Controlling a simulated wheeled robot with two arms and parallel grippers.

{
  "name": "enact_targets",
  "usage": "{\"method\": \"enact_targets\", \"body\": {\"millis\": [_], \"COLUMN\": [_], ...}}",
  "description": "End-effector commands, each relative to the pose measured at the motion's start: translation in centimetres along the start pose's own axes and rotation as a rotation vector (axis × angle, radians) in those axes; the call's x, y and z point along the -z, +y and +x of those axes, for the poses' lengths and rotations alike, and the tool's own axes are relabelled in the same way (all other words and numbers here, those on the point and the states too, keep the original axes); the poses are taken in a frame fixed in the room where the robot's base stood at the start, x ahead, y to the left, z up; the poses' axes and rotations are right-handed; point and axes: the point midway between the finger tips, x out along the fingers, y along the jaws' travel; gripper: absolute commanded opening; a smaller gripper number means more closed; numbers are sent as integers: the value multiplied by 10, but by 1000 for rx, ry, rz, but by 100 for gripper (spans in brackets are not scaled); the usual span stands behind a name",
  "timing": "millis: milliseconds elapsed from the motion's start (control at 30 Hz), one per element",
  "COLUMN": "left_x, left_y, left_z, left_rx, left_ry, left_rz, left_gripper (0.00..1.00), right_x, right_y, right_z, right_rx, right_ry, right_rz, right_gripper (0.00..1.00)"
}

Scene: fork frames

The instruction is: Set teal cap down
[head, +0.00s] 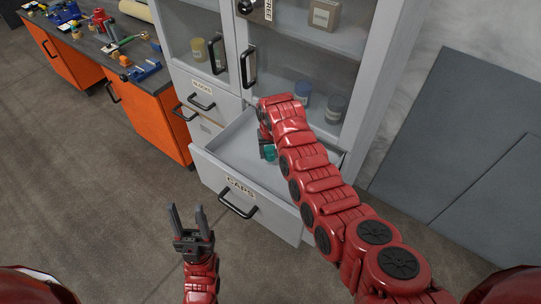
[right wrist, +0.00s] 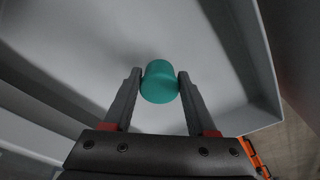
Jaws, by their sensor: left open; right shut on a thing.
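The teal cap (right wrist: 160,82) is between the fingers of my right gripper (right wrist: 159,88), which is shut on it. In the head view the cap (head: 270,153) shows as a small teal patch beside my right gripper (head: 267,148), inside the open drawer labelled CAPS (head: 213,163). Much of the right gripper is hidden by my arm there. The drawer's pale floor and walls (right wrist: 262,60) surround the cap in the right wrist view. I cannot tell whether the cap touches the floor. My left gripper (head: 187,216) is open and empty above the floor, in front of the drawer.
The grey cabinet (head: 365,75) has glass doors with jars behind them, above the drawer. Narrower drawers (head: 205,100) are on its left. An orange workbench (head: 158,118) with tools stands at the left. Grey panels (head: 440,150) lean on the right wall. The floor at left front is clear.

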Motion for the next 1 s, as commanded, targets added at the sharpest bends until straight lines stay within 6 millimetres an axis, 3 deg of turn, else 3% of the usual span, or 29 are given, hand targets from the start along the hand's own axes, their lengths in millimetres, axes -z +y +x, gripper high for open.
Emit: {"method": "enact_targets", "body": {"millis": [300, 700, 733, 867, 1000], "left_x": [2, 1, 1, 1, 1], "left_y": [0, 0, 0, 0, 0], "left_z": [11, 5, 7, 7, 7], "left_rx": [0, 0, 0, 0, 0], "left_ry": [0, 0, 0, 0, 0], "left_rz": [0, 0, 0, 0, 0], "left_gripper": [50, 50, 50, 50, 50], "right_x": [-6, -6, -6, -6, -6], "right_y": [-1, 0, 0, 0, 0], "right_z": [30, 37, 35, 34, 34], "right_rx": [0, 1, 1, 1, 1], "right_ry": [-5, -1, -1, 0, 0], "right_rz": [-2, -1, -1, -1, -1], "right_gripper": [5, 5, 63, 86, 87]}}
